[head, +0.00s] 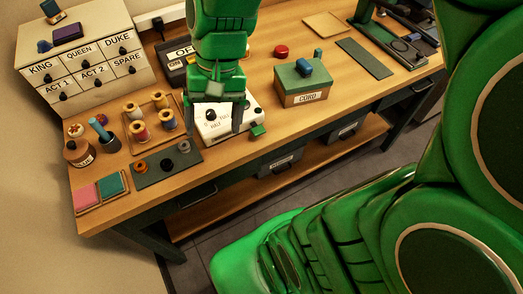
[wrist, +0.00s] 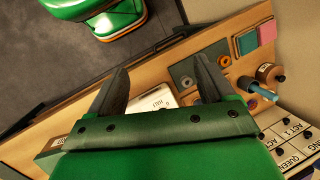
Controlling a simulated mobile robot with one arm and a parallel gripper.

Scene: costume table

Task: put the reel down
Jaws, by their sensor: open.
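Several thread reels stand on a wooden tray (head: 152,103) at the left of the table, among them a red-orange one (head: 138,131) and a blue one (head: 167,120). My gripper (head: 213,128) is open over a white box with a dark knob (head: 218,125), right of the reels. Nothing shows between its fingers. In the wrist view the open fingers (wrist: 160,68) point at the table, with part of the white box behind them. Whether the fingers touch the box I cannot tell.
A dark mat (head: 155,172) with small rings lies in front of the reels. Pink and teal pads (head: 87,196) lie at the near left corner. A labelled drawer cabinet (head: 90,35) stands behind. A CORD box (head: 303,88) stands to the right, with bare wood around it.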

